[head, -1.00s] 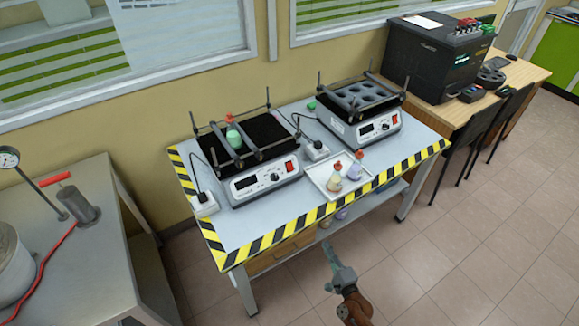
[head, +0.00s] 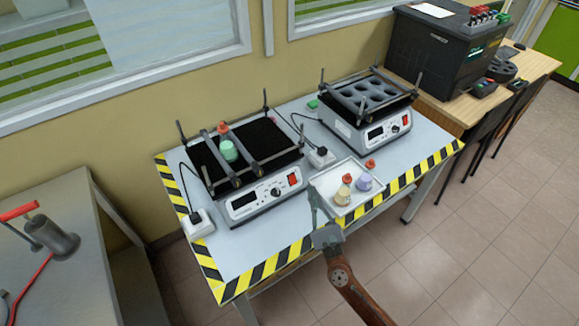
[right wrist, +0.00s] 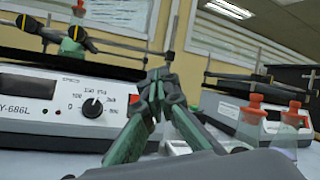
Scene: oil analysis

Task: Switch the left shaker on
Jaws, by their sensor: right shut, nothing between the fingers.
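The left shaker (head: 243,206) stands on the table with a black platform, a dark display, a black knob and a red switch (head: 292,180) at the right end of its front panel. A green bottle with a red cap (head: 228,150) sits on its platform between the bars. My right gripper (head: 315,190) is shut and empty, in front of the left shaker's right end, by the tray. In the right wrist view its fingertips (right wrist: 160,82) meet. My left gripper is not in view.
A white tray (head: 318,181) with small red-capped bottles (head: 364,182) lies right of my right gripper. A second shaker (head: 380,133) stands behind it. A power socket (head: 320,157) and cable lie between the shakers. The striped front table edge (head: 270,266) is below.

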